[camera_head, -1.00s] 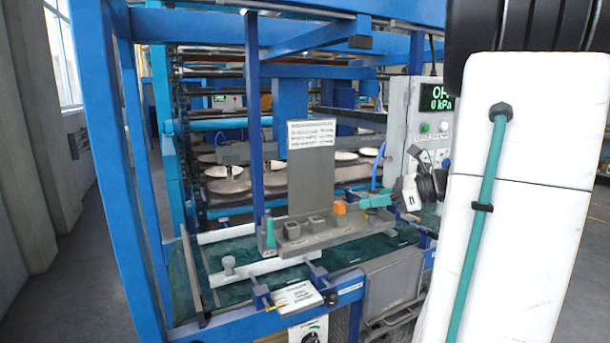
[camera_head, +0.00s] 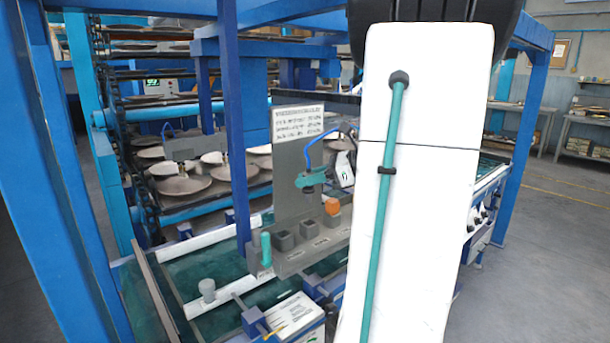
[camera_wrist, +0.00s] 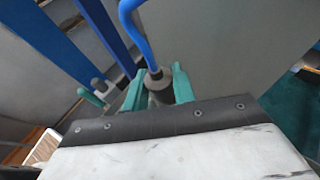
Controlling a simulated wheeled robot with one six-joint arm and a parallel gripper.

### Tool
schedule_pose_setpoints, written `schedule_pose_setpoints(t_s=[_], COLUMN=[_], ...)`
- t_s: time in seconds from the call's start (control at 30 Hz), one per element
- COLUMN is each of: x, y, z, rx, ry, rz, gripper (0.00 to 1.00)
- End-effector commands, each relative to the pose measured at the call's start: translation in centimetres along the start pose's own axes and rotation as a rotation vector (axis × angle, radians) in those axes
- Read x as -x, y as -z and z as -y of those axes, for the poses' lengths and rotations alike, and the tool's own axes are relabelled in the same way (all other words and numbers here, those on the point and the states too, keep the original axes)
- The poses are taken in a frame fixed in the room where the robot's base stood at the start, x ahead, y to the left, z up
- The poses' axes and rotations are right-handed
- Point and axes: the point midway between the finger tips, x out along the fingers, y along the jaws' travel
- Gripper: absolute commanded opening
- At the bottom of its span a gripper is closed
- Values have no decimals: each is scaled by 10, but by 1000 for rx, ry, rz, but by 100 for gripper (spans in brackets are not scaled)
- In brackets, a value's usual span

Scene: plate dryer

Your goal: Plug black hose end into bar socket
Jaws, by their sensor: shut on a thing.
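My gripper (camera_head: 312,178), with green jaws, hangs above the grey bar (camera_head: 318,247) in the head view. It is shut on the black hose end, which shows between the jaws in the wrist view (camera_wrist: 157,86). A blue hose (camera_wrist: 132,22) runs up from the hose end. The bar holds square grey sockets (camera_head: 308,229), an orange piece (camera_head: 333,206) and a green upright piece (camera_head: 265,249). The hose end looks apart from the bar and above it. Which socket lies directly beneath it is unclear. My arm hides the bar's right end.
A grey upright panel with a printed sign (camera_head: 298,122) stands behind the bar. A blue post (camera_head: 234,130) stands to its left. A white rail with a grey knob (camera_head: 207,290) and a small labelled plate (camera_head: 296,312) lie in front.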

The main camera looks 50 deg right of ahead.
Motion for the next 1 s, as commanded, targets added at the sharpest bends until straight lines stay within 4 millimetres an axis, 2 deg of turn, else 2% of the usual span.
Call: schedule_pose_setpoints(t_s=[1.0], x=[-20], y=[57], z=[0], rx=[-1], ry=[1], rz=[0], gripper=[3])
